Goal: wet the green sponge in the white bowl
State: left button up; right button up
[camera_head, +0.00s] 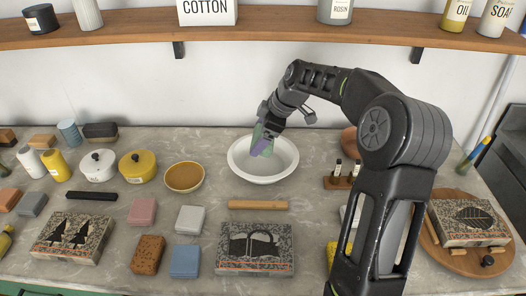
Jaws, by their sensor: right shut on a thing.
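The white bowl (283,158) stands on the grey counter, towards the back and a little right of the middle. My right gripper (263,143) reaches down into it from above and is shut on the green sponge (258,134). Only a small green part of the sponge shows, beside a purple patch at the jaws; the gripper hides the rest. The sponge is over or inside the left part of the bowl. I cannot tell whether it touches the bottom or any water. My left gripper is out of view.
A yellow-brown bowl (184,177) stands left of the white bowl. A wooden bar (258,205) and a carved block with a padlock picture (255,246) lie in front. Several coloured blocks lie front left. A wooden shelf (280,33) runs above the back.

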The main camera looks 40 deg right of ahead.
aim_at(259, 134)
jog(key=shift+r+p, duration=0.5)
jog(key=shift+r, duration=0.75)
dwell(1.4)
jog(key=shift+r+p, duration=1.15)
jog(key=shift+r, duration=0.9)
jog(key=shift+a+f, duration=0.1)
jog(key=shift+a, duration=0.05)
jog(key=a+f+m+h, duration=0.2)
jog(key=a+m, duration=0.3)
jog(key=a, duration=0.6)
jog(key=a+f+m+h, duration=0.3)
jog(key=a+m, duration=0.2)
jog(key=a, duration=0.6)
jog(key=shift+s+f, duration=0.15)
jog(key=shift+f, duration=0.05)
